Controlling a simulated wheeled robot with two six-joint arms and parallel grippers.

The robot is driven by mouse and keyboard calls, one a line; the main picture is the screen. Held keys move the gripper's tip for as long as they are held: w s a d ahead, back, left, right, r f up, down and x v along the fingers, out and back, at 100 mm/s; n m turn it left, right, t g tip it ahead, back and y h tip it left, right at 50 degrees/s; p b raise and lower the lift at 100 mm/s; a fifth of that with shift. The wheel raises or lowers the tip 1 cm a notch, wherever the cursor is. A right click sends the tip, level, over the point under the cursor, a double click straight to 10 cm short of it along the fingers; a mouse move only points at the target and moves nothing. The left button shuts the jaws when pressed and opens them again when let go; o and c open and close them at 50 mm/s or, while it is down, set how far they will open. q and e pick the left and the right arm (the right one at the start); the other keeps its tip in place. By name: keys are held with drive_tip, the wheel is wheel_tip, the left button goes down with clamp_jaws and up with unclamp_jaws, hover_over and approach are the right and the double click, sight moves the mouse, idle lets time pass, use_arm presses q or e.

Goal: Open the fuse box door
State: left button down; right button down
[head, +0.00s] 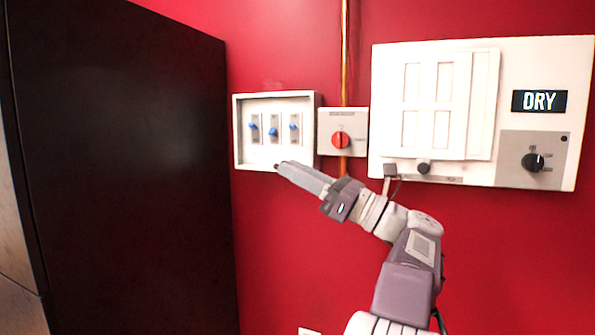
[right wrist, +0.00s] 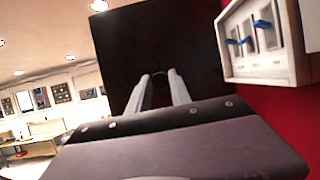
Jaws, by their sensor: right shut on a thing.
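The white box with three blue switches (head: 264,158), which I take as the fuse box, hangs on the red wall. Its switches are exposed, and I make out no door leaf across them. The box also shows at the upper right of the right wrist view (right wrist: 262,72). My right gripper (head: 280,167) is at the box's lower edge in the head view. I cannot tell whether this belongs to a door. My left gripper is out of view.
A tall dark cabinet (head: 125,150) stands at the left. Right of the box are a red rotary switch (head: 341,140) and a large white panel (head: 385,100) with a DRY sign (head: 539,101) and black knob (head: 532,162). Red wall below is mostly clear.

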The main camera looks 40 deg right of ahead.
drive_tip(key=shift+w, duration=0.1)
drive_tip(key=c, duration=1.2)
unclamp_jaws()
drive_tip(key=shift+w, duration=0.1)
drive_tip(key=b+v, duration=0.3)
drive_tip(key=v, duration=0.6)
drive_tip(key=shift+b, duration=0.35)
